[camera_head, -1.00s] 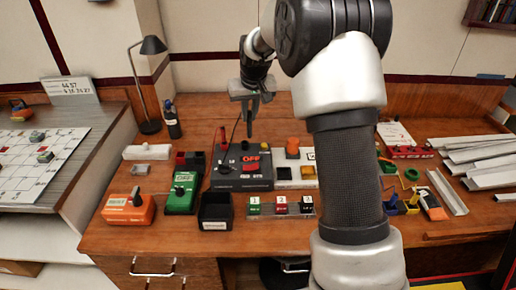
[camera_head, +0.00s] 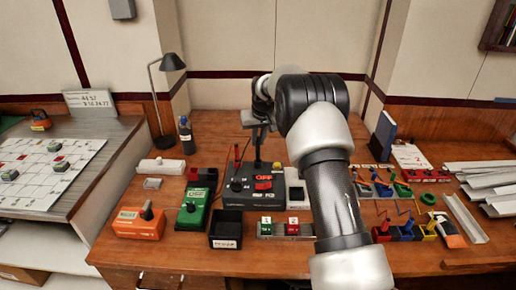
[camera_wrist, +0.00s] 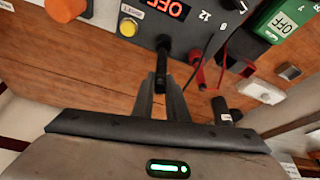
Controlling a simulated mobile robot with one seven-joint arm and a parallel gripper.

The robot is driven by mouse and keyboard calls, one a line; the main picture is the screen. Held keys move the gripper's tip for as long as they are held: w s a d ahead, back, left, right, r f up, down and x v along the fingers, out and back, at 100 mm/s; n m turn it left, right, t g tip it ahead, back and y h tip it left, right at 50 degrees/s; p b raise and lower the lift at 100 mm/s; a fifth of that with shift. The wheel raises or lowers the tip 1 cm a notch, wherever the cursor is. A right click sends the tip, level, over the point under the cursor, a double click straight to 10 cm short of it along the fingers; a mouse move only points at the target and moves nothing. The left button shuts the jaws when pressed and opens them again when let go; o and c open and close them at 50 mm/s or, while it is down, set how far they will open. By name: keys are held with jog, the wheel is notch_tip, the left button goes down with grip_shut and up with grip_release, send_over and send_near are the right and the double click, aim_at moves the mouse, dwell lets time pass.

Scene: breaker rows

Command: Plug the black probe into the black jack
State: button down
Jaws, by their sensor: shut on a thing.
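My gripper (camera_head: 257,130) is shut on the black probe (camera_head: 257,153), which points down at the back part of the black meter box (camera_head: 236,199) with the red OFF display (camera_head: 264,178). In the wrist view, the fingers (camera_wrist: 163,88) hold the black probe (camera_wrist: 164,58), and its lower end meets the box face beside the red probe. The black jack is hidden under the probe's end, and I cannot tell whether the tip is in it. The red probe (camera_head: 237,152) stands upright to the left, with a red lead.
A yellow button (camera_wrist: 128,27) and an orange knob (camera_wrist: 65,8) are near the fingers in the wrist view. A lamp (camera_head: 165,95) stands behind.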

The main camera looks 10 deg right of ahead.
aim_at(258, 144)
jog(key=shift+f, duration=1.6)
jog(key=shift+f, duration=0.15)
jog(key=shift+f, duration=0.15)
jog(key=c, duration=1.7)
grip_release()
jog(key=shift+c, duration=0.2)
